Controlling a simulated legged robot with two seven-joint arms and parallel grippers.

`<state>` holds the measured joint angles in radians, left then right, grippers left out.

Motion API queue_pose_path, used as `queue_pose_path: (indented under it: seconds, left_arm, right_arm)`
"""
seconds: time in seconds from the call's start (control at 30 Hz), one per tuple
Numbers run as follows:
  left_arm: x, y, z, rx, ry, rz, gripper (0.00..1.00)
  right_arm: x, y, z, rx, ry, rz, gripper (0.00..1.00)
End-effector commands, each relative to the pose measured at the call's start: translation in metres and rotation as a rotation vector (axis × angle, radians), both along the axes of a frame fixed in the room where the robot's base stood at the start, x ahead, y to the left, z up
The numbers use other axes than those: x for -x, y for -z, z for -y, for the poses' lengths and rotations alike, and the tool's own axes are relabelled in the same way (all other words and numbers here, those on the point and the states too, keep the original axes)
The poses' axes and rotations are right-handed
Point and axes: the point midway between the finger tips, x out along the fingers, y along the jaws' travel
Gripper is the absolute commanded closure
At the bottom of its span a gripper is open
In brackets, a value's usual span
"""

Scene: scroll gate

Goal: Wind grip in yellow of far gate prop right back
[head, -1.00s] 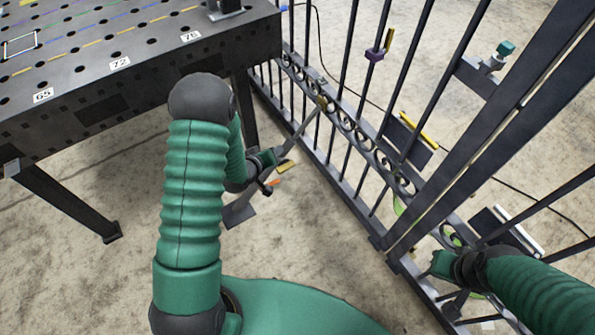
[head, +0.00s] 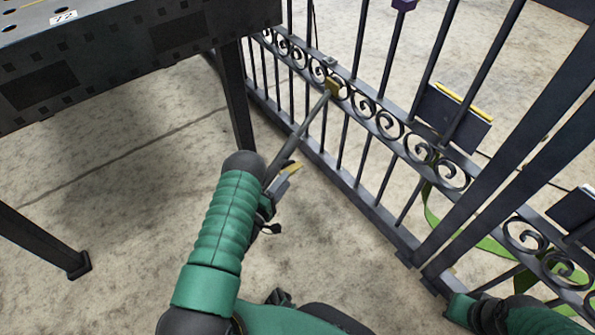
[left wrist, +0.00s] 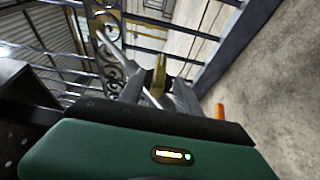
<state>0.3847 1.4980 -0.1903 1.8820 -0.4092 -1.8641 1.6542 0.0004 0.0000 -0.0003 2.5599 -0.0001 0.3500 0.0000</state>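The far gate prop (head: 301,133) is a slanted grey bar. Its upper end meets the gate at a yellow block (head: 333,88); its lower end is hidden behind my left arm. A yellow grip (head: 294,168) shows beside the bar, at my left gripper (head: 278,185). In the left wrist view the yellow grip (left wrist: 158,76) stands between grey parts that look like my fingers. Whether they touch it I cannot tell. An orange piece (left wrist: 220,112) is to its right. My right gripper (head: 462,308) is low at the right, partly cut off, its fingers unclear.
The black iron gate (head: 365,110) with scrollwork runs across the right side. A dark perforated table (head: 130,60) stands at upper left, its leg (head: 236,100) near the prop. A dark plate with a yellow edge (head: 450,115) is on the gate. Bare concrete lies between.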

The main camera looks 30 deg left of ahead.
Motion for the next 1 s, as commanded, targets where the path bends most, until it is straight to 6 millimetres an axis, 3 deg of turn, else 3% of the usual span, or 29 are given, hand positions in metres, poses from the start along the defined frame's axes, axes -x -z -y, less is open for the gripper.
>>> queue_pose_path:
  seconds: [0.03,0.3,0.43,0.7,1.0]
  left_arm:
    - [-0.014,0.007,0.001,-0.003,0.004,0.005,0.60]
    - [-0.073,0.004,0.001,-0.006,0.001,0.003,0.60]
    - [-0.085,0.001,0.001,-0.002,0.001,0.001,0.60]
    - [-0.088,0.000,0.000,-0.002,0.000,-0.001,0.60]
    - [-0.087,0.000,0.000,-0.002,0.000,-0.002,0.99]
  right_arm:
    - [0.000,0.016,0.000,0.000,-0.001,0.000,1.00]
    - [0.000,0.047,0.000,0.000,-0.001,0.000,1.00]
    - [0.000,0.051,0.000,0.000,-0.001,0.000,1.00]
    - [0.000,0.050,0.000,0.000,-0.001,0.000,1.00]
    - [0.000,0.050,0.000,0.000,-0.001,0.000,1.00]
